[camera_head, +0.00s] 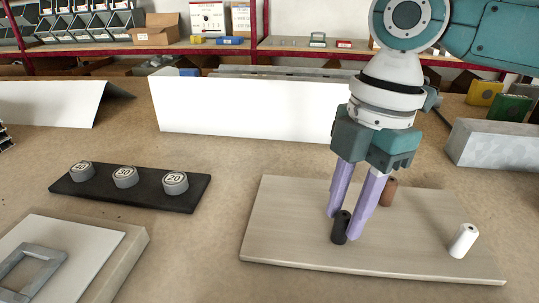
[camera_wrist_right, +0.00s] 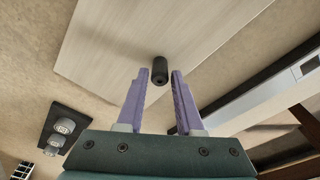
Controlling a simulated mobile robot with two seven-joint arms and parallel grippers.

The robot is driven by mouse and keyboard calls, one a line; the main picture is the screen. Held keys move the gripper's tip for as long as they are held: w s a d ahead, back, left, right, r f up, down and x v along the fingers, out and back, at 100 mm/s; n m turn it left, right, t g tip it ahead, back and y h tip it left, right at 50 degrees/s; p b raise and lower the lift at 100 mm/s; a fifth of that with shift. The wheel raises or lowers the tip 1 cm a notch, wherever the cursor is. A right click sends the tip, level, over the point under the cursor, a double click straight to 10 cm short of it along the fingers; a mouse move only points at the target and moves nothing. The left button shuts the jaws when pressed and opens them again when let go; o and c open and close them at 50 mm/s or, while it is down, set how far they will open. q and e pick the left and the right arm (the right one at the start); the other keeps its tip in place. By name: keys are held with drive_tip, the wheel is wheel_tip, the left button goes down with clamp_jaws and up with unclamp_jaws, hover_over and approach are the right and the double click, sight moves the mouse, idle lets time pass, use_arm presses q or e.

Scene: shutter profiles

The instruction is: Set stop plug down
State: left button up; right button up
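A black stop plug (camera_head: 340,227) stands upright on a pale wooden board (camera_head: 285,235). My right gripper (camera_head: 344,226) points down over the board with its two purple fingers on either side of the black plug. In the right wrist view the black plug (camera_wrist_right: 160,70) shows between the fingertips (camera_wrist_right: 160,72), with a narrow gap on each side, so the gripper looks open. A brown plug (camera_head: 389,192) stands behind the fingers, partly hidden. A white plug (camera_head: 463,241) stands at the board's right. My left gripper is not in view.
A black strip (camera_head: 150,195) with several round grey weights lies at the left; a pale panel with a grey frame (camera_head: 30,275) is at the front left. White profiles (camera_head: 245,108) stand behind the board, and a grey block (camera_head: 495,145) is at the right.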

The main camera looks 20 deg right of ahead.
drive_tip(key=shift+o, duration=1.3)
drive_tip(key=shift+r, duration=0.1)
wheel_tip(320, 180, up, 12)
drive_tip(key=d+p, duration=0.1)
drive_tip(key=shift+d+p, duration=0.25)
drive_tip(key=shift+p, duration=0.1)
